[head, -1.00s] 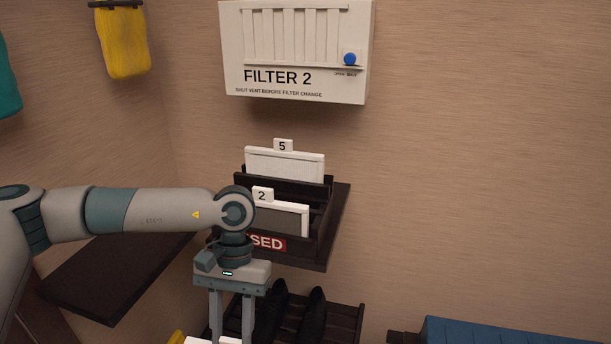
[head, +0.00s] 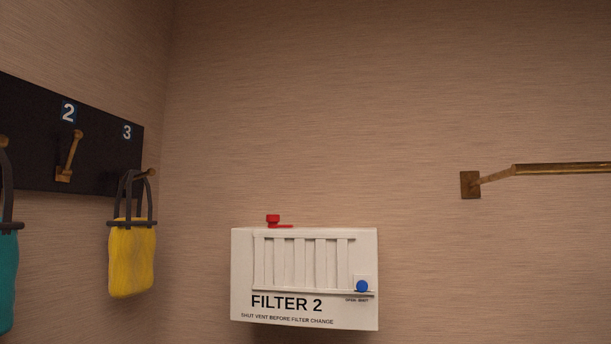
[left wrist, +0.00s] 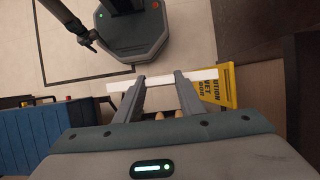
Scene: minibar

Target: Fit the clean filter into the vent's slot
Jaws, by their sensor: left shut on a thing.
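The white vent box (head: 305,318) marked FILTER 2 hangs on the wall at the bottom middle of the head view. It has white slats, a blue knob (head: 362,286) at the right end of a track marked OPEN and SHUT, and a red tab (head: 273,220) on its top edge. The slot opening is not visible. My left gripper (left wrist: 161,82) shows in the left wrist view, shut on a thin white filter (left wrist: 205,74) seen edge-on. The filter's number and faces are hidden. Neither my left gripper nor my right gripper shows in the head view.
A hook board (head: 95,140) with a yellow bag (head: 132,258) and a teal bag (head: 5,280) is at left. A brass rail (head: 560,169) juts at right. Below my left gripper are a yellow caution sign (left wrist: 228,92) and a blue case (left wrist: 38,130).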

